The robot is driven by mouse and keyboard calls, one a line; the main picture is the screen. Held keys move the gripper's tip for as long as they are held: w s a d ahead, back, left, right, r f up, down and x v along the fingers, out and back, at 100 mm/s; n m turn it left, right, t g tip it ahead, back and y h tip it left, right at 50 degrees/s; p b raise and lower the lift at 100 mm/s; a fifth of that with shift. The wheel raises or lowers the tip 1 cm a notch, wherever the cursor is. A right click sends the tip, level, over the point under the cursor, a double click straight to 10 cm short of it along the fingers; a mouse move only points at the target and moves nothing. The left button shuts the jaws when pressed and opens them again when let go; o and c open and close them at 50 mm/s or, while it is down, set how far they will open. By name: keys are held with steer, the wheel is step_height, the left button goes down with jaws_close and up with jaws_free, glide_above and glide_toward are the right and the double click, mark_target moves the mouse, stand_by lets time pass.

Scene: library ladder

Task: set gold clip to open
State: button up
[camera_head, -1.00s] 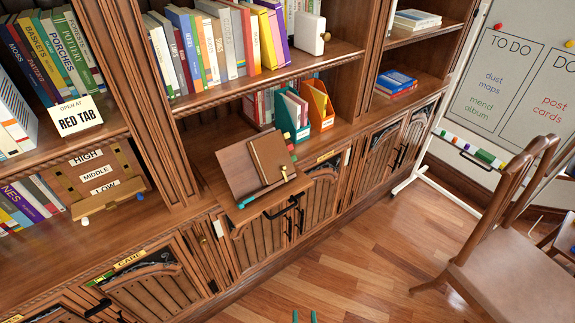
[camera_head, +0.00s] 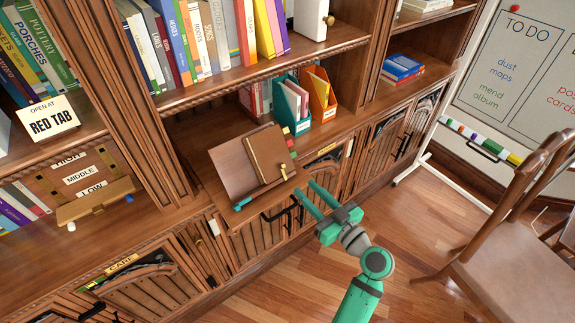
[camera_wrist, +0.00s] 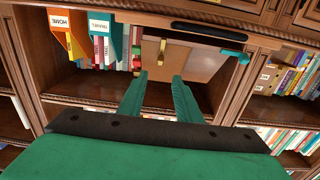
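The gold clip (camera_head: 283,171) is a small brass piece at the lower right edge of a brown book (camera_head: 265,158). The book leans on a wooden book stand (camera_head: 228,163) on the cabinet ledge. In the wrist view the clip (camera_wrist: 162,46) stands out beyond the gap between my fingertips, against the book. My gripper (camera_head: 305,187) is green, with two fingers apart and nothing between them. It is in front of the stand's lower right, apart from the clip. Whether the clip is open or shut is too small to tell.
A teal item (camera_head: 243,203) lies on the stand's front lip. Teal (camera_head: 291,115) and orange (camera_head: 320,92) file holders stand behind the stand. Black handles (camera_head: 280,210) are on the cabinet doors below. A wooden chair (camera_head: 510,230) stands at right. The floor in front is clear.

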mark_target(284, 166)
steer(key=x, duration=1.1)
steer(key=shift+r, duration=0.15)
jaws_close()
steer(key=shift+d, duration=0.15)
